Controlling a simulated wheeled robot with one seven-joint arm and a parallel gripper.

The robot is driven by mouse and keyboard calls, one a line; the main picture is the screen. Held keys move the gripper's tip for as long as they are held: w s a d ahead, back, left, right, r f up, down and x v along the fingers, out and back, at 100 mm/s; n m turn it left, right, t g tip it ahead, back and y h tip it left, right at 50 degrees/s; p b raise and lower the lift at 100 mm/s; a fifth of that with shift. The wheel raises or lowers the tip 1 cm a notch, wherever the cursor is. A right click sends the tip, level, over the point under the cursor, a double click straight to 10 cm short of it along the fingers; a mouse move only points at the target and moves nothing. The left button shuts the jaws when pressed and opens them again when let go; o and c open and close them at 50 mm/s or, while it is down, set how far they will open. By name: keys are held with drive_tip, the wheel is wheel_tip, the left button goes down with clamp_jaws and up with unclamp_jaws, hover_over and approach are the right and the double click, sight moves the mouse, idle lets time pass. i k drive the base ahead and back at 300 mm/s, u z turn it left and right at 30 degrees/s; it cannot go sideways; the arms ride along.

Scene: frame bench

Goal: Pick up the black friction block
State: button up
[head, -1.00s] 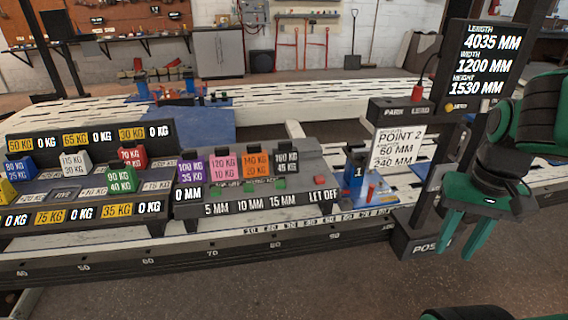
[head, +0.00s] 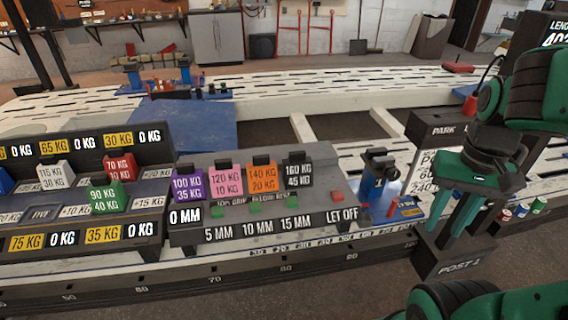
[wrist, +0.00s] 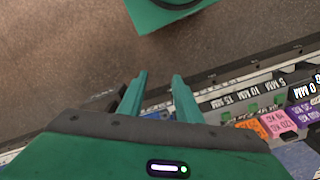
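The black friction block (head: 298,172) is marked 160 KG and 45 KG. It stands at the right end of a row of coloured blocks on the grey rack in the head view. My gripper (head: 463,222) hangs to the right of the rack, in front of the post, with its two green fingers apart and nothing visible between them. In the wrist view the open fingers (wrist: 157,80) point over the floor and bench edge. The orange and pink blocks show at lower right there, but I cannot make out the black block.
Purple (head: 187,185), pink (head: 225,181) and orange (head: 262,176) blocks stand left of the black one. A blue clamp (head: 378,180) stands between the rack and my gripper. The dark post (head: 450,255) is close behind my gripper. A second block rack (head: 140,228) is at left.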

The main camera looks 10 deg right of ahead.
sight(297, 170)
drive_tip(key=z, duration=0.05)
drive_tip(key=i, duration=1.2)
